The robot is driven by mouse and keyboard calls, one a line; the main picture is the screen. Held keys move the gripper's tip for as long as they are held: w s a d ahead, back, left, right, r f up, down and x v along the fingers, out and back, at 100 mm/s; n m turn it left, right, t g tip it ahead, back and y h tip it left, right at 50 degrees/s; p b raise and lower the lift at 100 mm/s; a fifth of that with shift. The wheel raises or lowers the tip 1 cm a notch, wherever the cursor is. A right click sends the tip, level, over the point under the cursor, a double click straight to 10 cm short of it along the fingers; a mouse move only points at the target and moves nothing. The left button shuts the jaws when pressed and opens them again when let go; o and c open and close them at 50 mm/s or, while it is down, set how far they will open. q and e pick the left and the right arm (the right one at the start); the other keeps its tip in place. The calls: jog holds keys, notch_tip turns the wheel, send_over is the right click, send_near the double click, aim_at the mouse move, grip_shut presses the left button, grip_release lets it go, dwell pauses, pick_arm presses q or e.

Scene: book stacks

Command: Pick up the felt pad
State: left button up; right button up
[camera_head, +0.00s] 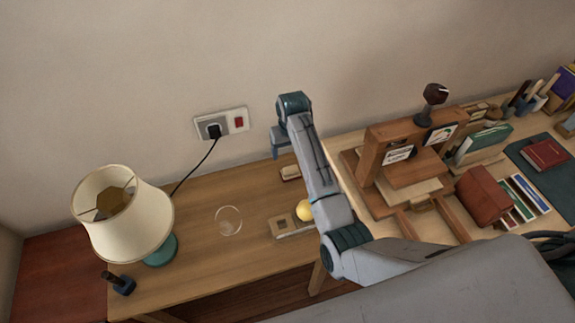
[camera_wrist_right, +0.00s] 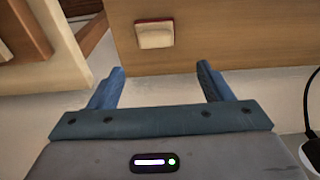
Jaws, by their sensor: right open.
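A small cream block with a dark reddish edge (camera_wrist_right: 154,35), which appears to be the felt pad, lies on the wooden table near its wall-side edge. It also shows in the head view (camera_head: 290,172), just left of my right arm. My right gripper (camera_wrist_right: 160,70) is open and empty. In the right wrist view the pad is ahead of the fingers, between their lines and apart from them. In the head view the right gripper (camera_head: 279,145) is by the wall, beyond the pad. My left gripper is not in view.
A lamp (camera_head: 125,213), a clear round dish (camera_head: 228,221) and a yellow ball (camera_head: 304,210) beside a wooden holder stand on the table. A cord runs to the wall socket (camera_head: 221,123). A wooden press (camera_head: 405,165) and books crowd the right desk. The table's middle is mostly free.

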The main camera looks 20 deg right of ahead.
aim_at(291, 168)
jog(key=f, duration=0.3)
jog(key=shift+s+d+p, duration=0.1)
jog(key=shift+s+p, duration=0.2)
jog(key=shift+s, duration=0.05)
jog(key=shift+w+f, duration=0.25)
jog(key=shift+f, duration=0.4)
jog(key=f, duration=0.1)
jog(key=f+p, duration=0.1)
jog(key=f, duration=0.2)
jog(key=shift+w+d+p, duration=0.25)
jog(key=shift+d+p, duration=0.05)
jog(key=shift+p, duration=0.05)
jog(key=shift+w+f, duration=0.1)
jog(key=shift+f, duration=0.35)
jog(key=c, duration=1.1)
